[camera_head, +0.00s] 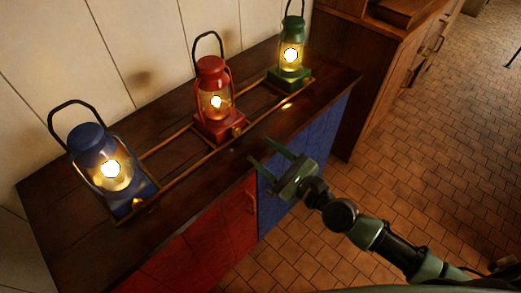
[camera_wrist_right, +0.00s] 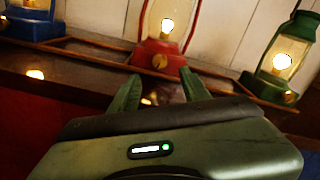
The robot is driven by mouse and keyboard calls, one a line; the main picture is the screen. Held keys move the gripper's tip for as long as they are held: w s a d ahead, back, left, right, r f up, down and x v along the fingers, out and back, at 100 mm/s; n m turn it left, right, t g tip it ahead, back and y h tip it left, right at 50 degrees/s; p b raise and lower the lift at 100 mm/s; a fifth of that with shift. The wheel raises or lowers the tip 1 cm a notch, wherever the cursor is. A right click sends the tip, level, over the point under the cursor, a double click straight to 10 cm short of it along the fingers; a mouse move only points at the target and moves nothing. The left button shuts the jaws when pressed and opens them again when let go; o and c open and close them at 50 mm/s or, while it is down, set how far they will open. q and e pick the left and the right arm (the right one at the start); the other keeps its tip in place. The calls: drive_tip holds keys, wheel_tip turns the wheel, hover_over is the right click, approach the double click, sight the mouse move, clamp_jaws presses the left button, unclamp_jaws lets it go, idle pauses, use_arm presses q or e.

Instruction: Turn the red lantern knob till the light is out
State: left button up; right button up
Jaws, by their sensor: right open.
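The red lantern (camera_head: 213,98) stands upright in the middle of a row of three on the dark counter, and its light is on. Its brass knob (camera_head: 237,131) is on the front of its red base. In the right wrist view the red lantern (camera_wrist_right: 165,35) is lit too, and its round knob (camera_wrist_right: 159,62) shows just beyond and between my fingers. My right gripper (camera_head: 266,154) is open and empty at the counter's front edge, short of the knob and apart from it. It also shows in the right wrist view (camera_wrist_right: 155,88). My left gripper is not in view.
A lit blue lantern (camera_head: 92,146) stands on the left and a lit green lantern (camera_head: 291,60) on the right. A wooden rail frame (camera_head: 167,141) runs around the lantern bases. The counter (camera_head: 187,198) is bare in front; a wooden cabinet (camera_head: 345,75) stands at right.

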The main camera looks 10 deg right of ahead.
sight(238, 133)
drive_tip(key=a+r+n+g+y, duration=0.1)
drive_tip(key=n, duration=0.2)
drive_tip(key=a+r+n+g, duration=0.1)
drive_tip(key=n, duration=0.2)
drive_tip(key=s+a+n+g+y, duration=0.1)
drive_tip(key=n, duration=0.2)
drive_tip(key=shift+a+r+n+y, duration=0.3)
drive_tip(key=shift+a+r, duration=0.1)
drive_tip(key=n, duration=0.2)
drive_tip(key=n+g, duration=0.1)
drive_tip(key=n, duration=0.3)
drive_tip(key=shift+s+a+r+g, duration=0.15)
drive_tip(key=shift+a+g, duration=0.25)
drive_tip(key=n, duration=0.4)
drive_tip(key=shift+d+g+h+b, duration=0.3)
drive_tip(key=shift+g+h, duration=0.1)
drive_tip(key=w+d+n+h, duration=0.3)
drive_tip(key=d+n, duration=0.1)
drive_tip(key=n, duration=0.5)
drive_tip(key=shift+t, duration=0.4)
drive_tip(key=x, duration=0.6)
drive_tip(key=shift+w+a, duration=0.25)
drive_tip(key=shift+w, duration=0.05)
drive_tip(key=shift+c, duration=0.4)
